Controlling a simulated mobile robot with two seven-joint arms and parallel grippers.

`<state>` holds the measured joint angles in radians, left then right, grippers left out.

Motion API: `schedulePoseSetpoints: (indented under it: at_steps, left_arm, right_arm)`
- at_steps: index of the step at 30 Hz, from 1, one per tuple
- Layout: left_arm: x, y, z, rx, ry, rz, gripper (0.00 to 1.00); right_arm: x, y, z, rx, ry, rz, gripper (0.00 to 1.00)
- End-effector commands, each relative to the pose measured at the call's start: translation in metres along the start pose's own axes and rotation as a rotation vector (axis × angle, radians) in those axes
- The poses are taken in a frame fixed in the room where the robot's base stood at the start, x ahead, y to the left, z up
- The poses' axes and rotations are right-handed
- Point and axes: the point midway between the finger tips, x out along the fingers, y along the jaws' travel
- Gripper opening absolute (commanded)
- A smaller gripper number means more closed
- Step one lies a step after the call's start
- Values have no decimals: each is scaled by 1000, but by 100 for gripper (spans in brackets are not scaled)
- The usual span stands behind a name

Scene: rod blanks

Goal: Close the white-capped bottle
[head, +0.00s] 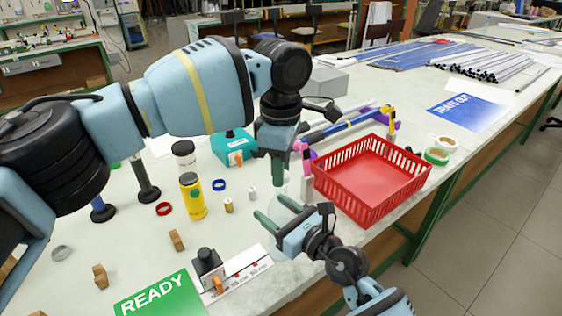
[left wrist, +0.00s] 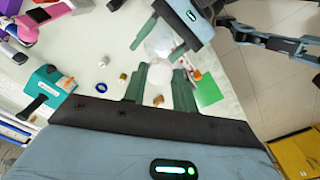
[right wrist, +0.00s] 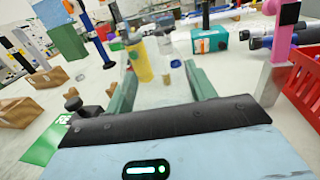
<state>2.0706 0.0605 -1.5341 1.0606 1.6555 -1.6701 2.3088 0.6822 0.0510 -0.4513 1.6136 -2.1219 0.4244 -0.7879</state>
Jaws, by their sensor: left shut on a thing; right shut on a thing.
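My left gripper (head: 281,182) points down above my right gripper (head: 276,214). In the left wrist view, my left gripper (left wrist: 160,88) is shut on a rounded white piece (left wrist: 160,74), which looks like the white cap. My right gripper is shut on a pale, see-through bottle (left wrist: 159,42), which also shows faintly between its fingers in the right wrist view (right wrist: 163,95). In the head view the bottle (head: 284,203) is faint and partly hidden by the fingers. I cannot tell whether cap and bottle touch.
A red basket (head: 372,183) stands close right of the grippers. A teal box (head: 234,148), a yellow bottle (head: 192,197) and a lidded jar (head: 184,153) stand to the left. A scale strip (head: 240,273) and a green READY sign (head: 160,296) lie in front. The table's front edge is near.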

Motion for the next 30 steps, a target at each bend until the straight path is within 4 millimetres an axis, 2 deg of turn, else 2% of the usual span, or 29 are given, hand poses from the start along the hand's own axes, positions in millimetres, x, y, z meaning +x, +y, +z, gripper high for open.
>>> schedulePoseSetpoints:
  at_steps: [4,30]
  left_arm:
    - [7,0,0,0,0,0,7]
    - [13,0,0,0,-2,-1,7]
  right_arm:
    - [0,0,0,0,0,0,14]
    - [0,0,0,0,0,0,14]
